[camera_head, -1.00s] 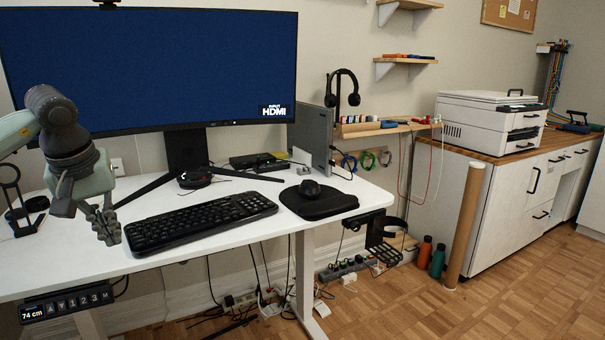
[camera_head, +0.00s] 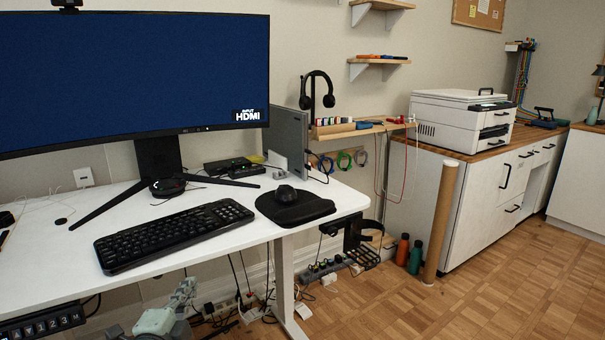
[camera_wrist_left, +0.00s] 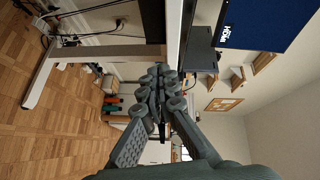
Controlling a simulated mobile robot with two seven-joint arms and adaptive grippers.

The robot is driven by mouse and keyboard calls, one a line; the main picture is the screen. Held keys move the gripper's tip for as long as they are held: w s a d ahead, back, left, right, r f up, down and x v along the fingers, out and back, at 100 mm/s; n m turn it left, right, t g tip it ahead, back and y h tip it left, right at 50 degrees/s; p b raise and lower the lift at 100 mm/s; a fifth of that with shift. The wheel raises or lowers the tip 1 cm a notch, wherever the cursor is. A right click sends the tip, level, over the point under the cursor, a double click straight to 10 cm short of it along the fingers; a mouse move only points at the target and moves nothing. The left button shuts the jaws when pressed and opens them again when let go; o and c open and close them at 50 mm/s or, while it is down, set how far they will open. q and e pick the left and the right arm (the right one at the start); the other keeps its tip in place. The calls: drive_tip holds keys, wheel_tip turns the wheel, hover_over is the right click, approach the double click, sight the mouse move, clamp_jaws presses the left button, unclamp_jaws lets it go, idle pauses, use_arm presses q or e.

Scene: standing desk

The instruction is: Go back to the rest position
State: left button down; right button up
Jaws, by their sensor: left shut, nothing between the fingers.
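My left gripper (camera_head: 184,290) shows at the bottom of the head view, in front of the desk's front edge and lower than the desktop. In the left wrist view its grey fingers (camera_wrist_left: 160,92) are shut together with nothing between them. The white standing desk (camera_head: 50,262) is behind it, with the underside and a leg visible in the wrist view. My right gripper is in neither view.
The desk holds a black keyboard (camera_head: 175,235), a mouse on a black pad (camera_head: 305,208) and a large monitor (camera_head: 120,75). Cables and power strips lie below. A cardboard tube (camera_head: 441,220) stands by the white cabinet. The wooden floor (camera_head: 460,290) in front is clear.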

use_arm(q)
drive_tip(key=s+a+f+n+g+y, duration=0.1)
drive_tip(key=s+a+f+n+g, duration=0.15)
drive_tip(key=f, duration=0.35)
drive_tip(key=s+a+f+n+g+y, duration=0.1)
drive_tip(key=s+f+n+g, duration=0.1)
drive_tip(key=s+f+n, duration=0.3)
drive_tip(key=s+f+n+g, duration=0.3)
drive_tip(key=s+f+g, duration=0.2)
drive_tip(key=s+f, duration=0.3)
drive_tip(key=s+f+n+g, duration=0.4)
drive_tip(key=s+f, duration=0.5)
drive_tip(key=s, duration=0.5)
drive_tip(key=shift+a+f+g, duration=0.15)
drive_tip(key=shift+f+g, duration=0.15)
drive_tip(key=shift+g, duration=0.05)
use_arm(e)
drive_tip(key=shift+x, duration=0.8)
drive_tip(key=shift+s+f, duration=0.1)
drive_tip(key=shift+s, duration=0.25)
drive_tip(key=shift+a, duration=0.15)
